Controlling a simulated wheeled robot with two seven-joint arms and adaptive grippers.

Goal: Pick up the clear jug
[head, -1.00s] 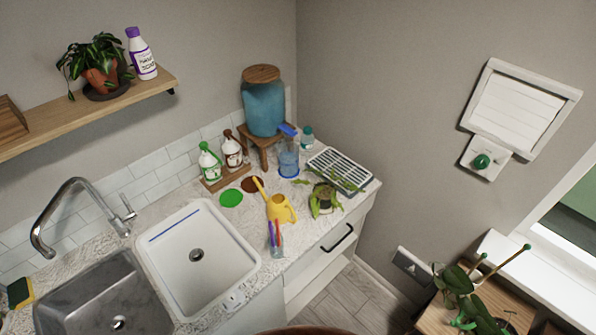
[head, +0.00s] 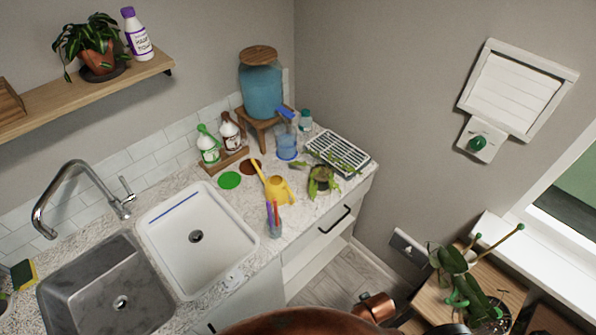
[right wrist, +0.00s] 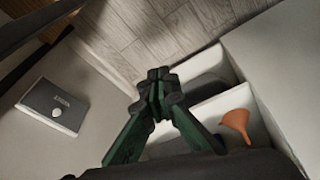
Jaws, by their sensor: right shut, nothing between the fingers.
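The clear jug (head: 287,146) stands upright on the counter in the head view. It is see-through with a bluish tint, and a blue ring shows at its base. A blue piece (head: 286,113) shows just above it; I cannot tell whether it belongs to the jug. My right gripper (right wrist: 158,75) shows in the right wrist view, shut and empty, low over the floor beside an open drawer. It is away from the jug, which that view does not show. My left gripper is in neither view.
Around the jug are a blue dispenser (head: 262,91) on a wooden stand, a small teal-capped bottle (head: 305,119), a dish rack (head: 338,152), a drooping plant (head: 320,180) and a yellow watering can (head: 277,188). An orange funnel (right wrist: 237,122) lies in the open drawer (right wrist: 196,108).

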